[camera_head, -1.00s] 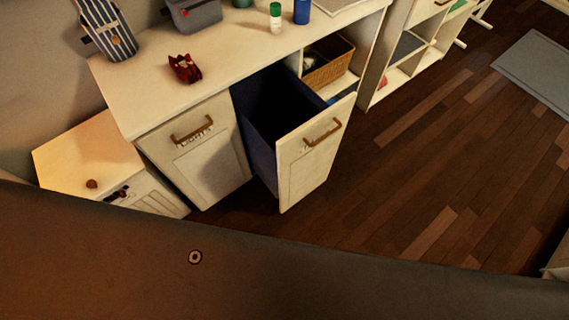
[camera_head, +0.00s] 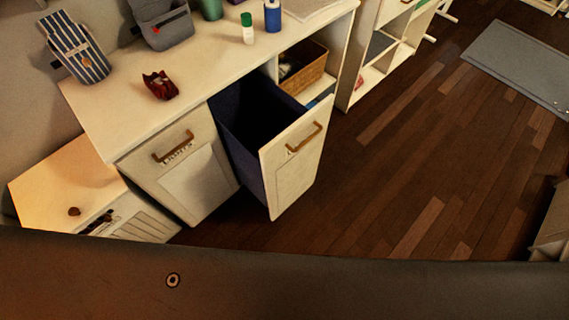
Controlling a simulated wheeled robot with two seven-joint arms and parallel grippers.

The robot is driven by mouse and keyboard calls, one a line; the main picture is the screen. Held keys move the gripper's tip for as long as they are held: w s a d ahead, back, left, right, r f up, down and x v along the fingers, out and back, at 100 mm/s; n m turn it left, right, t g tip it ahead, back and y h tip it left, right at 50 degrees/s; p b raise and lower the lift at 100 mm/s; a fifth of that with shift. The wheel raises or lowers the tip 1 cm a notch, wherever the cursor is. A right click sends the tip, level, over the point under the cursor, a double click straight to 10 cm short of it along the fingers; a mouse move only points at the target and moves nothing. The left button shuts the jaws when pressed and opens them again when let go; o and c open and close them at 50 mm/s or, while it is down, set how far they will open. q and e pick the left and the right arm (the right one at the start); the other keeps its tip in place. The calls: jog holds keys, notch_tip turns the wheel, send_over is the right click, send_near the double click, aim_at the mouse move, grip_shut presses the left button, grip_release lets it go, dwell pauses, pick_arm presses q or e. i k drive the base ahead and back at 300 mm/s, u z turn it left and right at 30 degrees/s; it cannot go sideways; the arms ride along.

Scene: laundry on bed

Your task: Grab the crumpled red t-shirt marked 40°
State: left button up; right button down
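A small crumpled dark red cloth item (camera_head: 160,86) lies on the white countertop (camera_head: 120,117), toward its left part. It looks like the red t-shirt, but no 40° mark can be read at this size. Neither of my grippers is in view, and nothing in the frame touches the red item.
A pull-out bin drawer (camera_head: 292,170) stands open below the counter, its dark inside visible. A striped bag (camera_head: 76,48), a grey bag (camera_head: 163,25), a green-capped bottle (camera_head: 247,29) and a blue bottle (camera_head: 272,15) stand on the counter.

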aim_at(160, 84)
jog(key=z, duration=1.85)
jog(key=i, duration=1.35)
jog(key=u, duration=2.8)
